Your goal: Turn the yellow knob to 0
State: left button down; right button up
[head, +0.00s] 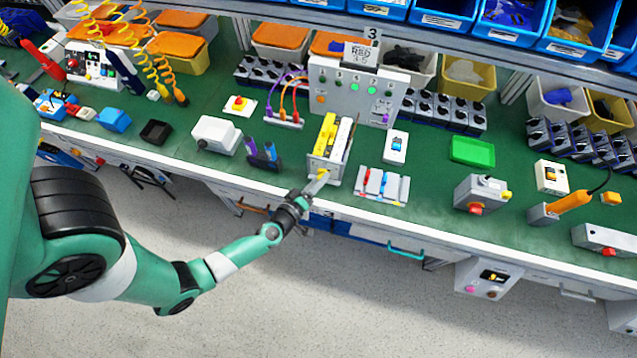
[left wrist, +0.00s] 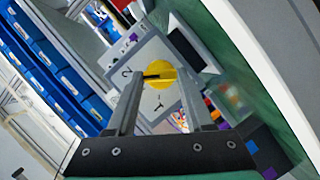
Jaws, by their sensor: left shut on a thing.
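The yellow knob (left wrist: 160,74) is round with a dark bar across it and sits on the face of a grey switch box (left wrist: 146,52) in the left wrist view. A "2" and a "1" show on the face beside the knob. I cannot clearly read a "0". My left gripper (left wrist: 158,76) is shut on the knob, with one finger on each side of it. In the head view my left gripper (head: 318,184) is at the front of a grey box with yellow and white upper parts (head: 328,143), and it hides most of the knob. My right gripper is not in view.
The green bench (head: 270,177) is crowded. A white box (head: 216,135) stands to the left. A red, blue and grey switch row (head: 382,185) lies close on the right. A large control panel (head: 355,92) stands behind. The floor in front is clear.

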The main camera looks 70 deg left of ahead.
pick_arm(q)
jog(key=n+b, duration=0.1)
jog(key=b, duration=0.2)
jog(key=n+t+b, duration=0.1)
jog(key=n+b, duration=0.1)
jog(key=b, duration=0.1)
jog(key=f+n+t+b, duration=0.1)
jog(key=b, duration=0.2)
jog(key=shift+s, duration=0.1)
jog(key=shift+r+n+t+y+b, duration=0.2)
jog(key=shift+n+t+y+b, duration=0.15)
jog(key=shift+n+b, duration=0.8)
jog(key=shift+c, duration=1.4)
grip_release()
jog(key=v, duration=1.1)
jog(key=shift+s+b, duration=0.3)
jog(key=shift+b, duration=0.1)
